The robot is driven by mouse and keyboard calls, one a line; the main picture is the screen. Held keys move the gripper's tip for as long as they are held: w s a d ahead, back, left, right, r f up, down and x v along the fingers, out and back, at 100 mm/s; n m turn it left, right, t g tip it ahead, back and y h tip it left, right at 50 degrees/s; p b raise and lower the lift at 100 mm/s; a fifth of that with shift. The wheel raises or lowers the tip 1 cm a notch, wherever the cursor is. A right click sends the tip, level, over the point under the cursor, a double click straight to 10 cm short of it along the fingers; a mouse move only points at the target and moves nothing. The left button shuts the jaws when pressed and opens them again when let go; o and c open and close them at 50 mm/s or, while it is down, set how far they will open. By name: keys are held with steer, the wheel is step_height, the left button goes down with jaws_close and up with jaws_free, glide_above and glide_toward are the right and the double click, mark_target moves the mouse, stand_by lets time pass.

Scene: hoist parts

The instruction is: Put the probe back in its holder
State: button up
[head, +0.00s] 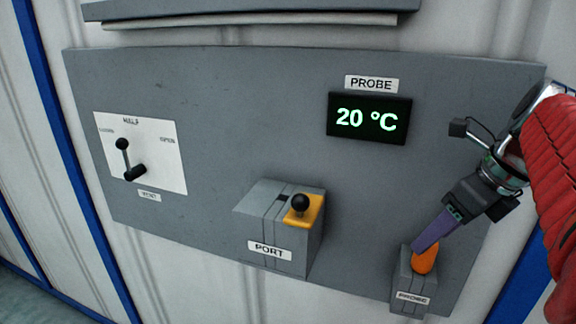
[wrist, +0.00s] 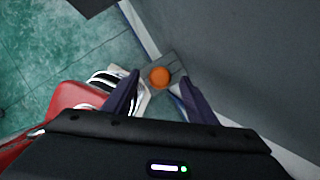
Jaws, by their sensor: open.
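The probe's orange end (head: 424,260) stands up out of the grey holder (head: 404,284) labelled PROBE, at the lower right of the panel in the head view. The rest of the probe is hidden. My gripper (head: 428,239) is just above the orange end, with its purple fingers pointing down and left towards it. In the wrist view the orange end (wrist: 160,77) appears between the two spread fingertips, with a gap on each side. My gripper is open and holds nothing. I cannot tell whether a finger touches the probe.
A display (head: 369,119) under a PROBE label reads 20 °C. The grey PORT box (head: 258,225) with a yellow plate and a black knob (head: 300,203) is left of the holder. A lever on a white plate (head: 160,145) is at the far left. The panel between them is clear.

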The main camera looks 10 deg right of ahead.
steer(key=v, duration=0.9)
steer(key=shift+r, duration=0.1)
